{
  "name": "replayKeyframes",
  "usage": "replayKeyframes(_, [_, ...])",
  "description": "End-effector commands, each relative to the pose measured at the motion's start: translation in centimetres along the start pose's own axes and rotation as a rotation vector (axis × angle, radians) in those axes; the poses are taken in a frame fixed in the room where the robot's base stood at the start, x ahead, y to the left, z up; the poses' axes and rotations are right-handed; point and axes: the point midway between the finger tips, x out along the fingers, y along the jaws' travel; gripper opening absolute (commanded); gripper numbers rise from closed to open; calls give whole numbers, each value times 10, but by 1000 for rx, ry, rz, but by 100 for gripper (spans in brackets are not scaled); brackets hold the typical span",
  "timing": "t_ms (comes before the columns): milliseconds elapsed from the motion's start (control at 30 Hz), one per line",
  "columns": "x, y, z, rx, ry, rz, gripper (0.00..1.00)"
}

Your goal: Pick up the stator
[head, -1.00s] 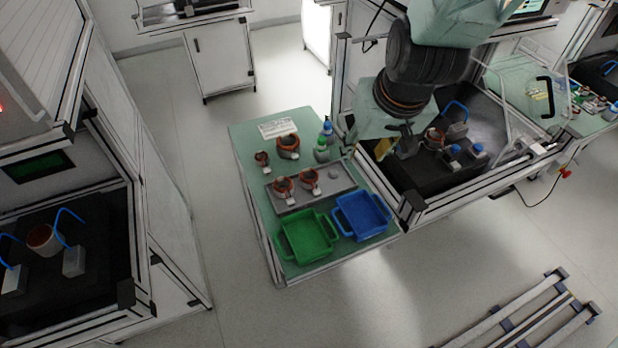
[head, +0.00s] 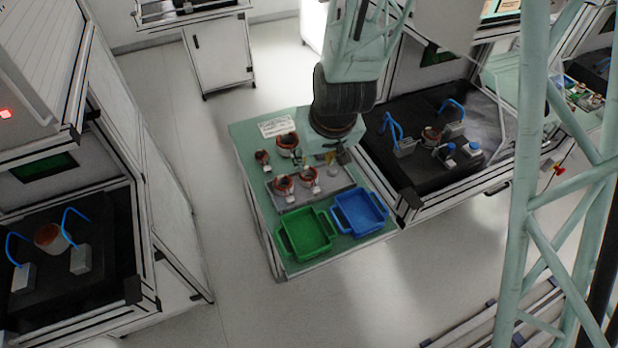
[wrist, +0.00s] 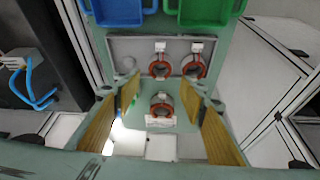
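Two copper-and-grey stators, the left one (head: 283,185) and the right one (head: 309,179), sit on a grey tray (head: 345,181) on the green table. They also show in the wrist view, one near the middle (wrist: 160,67) and one to its right (wrist: 194,67). Behind the tray stand a larger stator (head: 287,143) and a smaller one (head: 262,157). In the wrist view one stator (wrist: 162,106) shows between my fingers, farther below. My gripper (wrist: 160,92) is open and empty, above the table; in the head view it (head: 331,157) hangs near the tray's back right.
A green bin (head: 306,236) and a blue bin (head: 360,213) stand at the table's front. A white label (head: 277,127) lies at the back. A machine with blue hoses and a fixture stator (head: 432,135) adjoins on the right; another machine holds a stator (head: 47,236) at left.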

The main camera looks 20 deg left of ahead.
Motion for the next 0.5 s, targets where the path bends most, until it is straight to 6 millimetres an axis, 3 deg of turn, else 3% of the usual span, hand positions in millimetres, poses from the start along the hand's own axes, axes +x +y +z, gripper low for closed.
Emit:
replayKeyframes(267, [2,0,0,0,-1,0,38])
replayKeyframes(500, [15,0,1,0,-2,1,38])
